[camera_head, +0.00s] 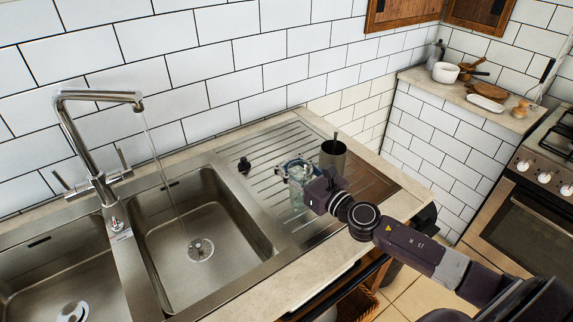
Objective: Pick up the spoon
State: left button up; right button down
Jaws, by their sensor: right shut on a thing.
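A dark, thin handle (336,137), which looks like the spoon's, sticks up out of a dark grey cup (333,158). Its lower part is hidden inside the cup. The cup stands on the ribbed steel drainboard. My right gripper (290,172) reaches in from the right, in front of the cup and apart from the spoon handle. Its fingers are at a clear glass (297,194) on the drainboard and seem shut on its upper part; the contact is small and hard to make out. My left gripper is not in view.
The drainboard (259,143) holds a small black stopper (244,165) left of the glass. Two sink basins (175,235) lie to the left, with water running from a tall faucet (95,97). A tiled wall bounds the back. A stove (537,190) stands far right.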

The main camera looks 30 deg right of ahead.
jog(key=c, duration=1.3)
grip_release()
jog(key=shift+o, duration=0.3)
jog(key=shift+s, duration=0.1)
